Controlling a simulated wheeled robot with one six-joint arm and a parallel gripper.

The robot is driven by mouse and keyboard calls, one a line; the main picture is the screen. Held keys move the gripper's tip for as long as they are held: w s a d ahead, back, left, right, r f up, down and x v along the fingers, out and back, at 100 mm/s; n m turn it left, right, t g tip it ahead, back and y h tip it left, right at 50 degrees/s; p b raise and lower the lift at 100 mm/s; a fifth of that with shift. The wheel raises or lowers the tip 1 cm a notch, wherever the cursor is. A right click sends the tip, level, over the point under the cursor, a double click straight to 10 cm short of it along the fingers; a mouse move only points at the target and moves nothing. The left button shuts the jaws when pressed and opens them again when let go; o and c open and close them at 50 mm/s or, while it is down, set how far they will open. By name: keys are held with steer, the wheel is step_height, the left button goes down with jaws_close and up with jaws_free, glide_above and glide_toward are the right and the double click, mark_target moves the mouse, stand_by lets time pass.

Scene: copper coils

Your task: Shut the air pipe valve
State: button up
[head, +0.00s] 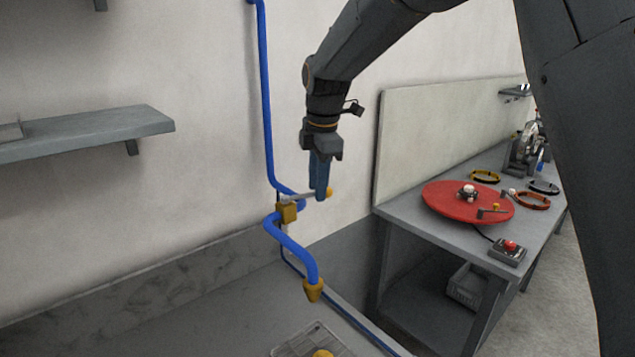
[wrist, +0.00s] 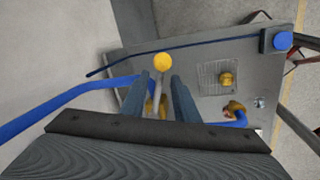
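The air pipe (head: 267,110) is blue and runs down the wall to a yellow valve body (head: 287,212). A pale metal lever (head: 300,197) sticks out to the right from the valve, roughly level, and ends in a yellow knob (head: 330,192). The knob (wrist: 163,62) also shows in the wrist view. My gripper (head: 319,196) points down at the lever near its knob end. In the wrist view my gripper (wrist: 160,85) is open, with the lever between its fingers and gaps visible on both sides. Contact cannot be told.
At right, a table (head: 400,209) carries a red disc (head: 450,201) and a red-button box (head: 508,251). A shelf (head: 90,132) hangs at left.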

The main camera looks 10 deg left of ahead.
jaws_close()
steer(key=shift+r, duration=0.1)
stand_by(1.2)
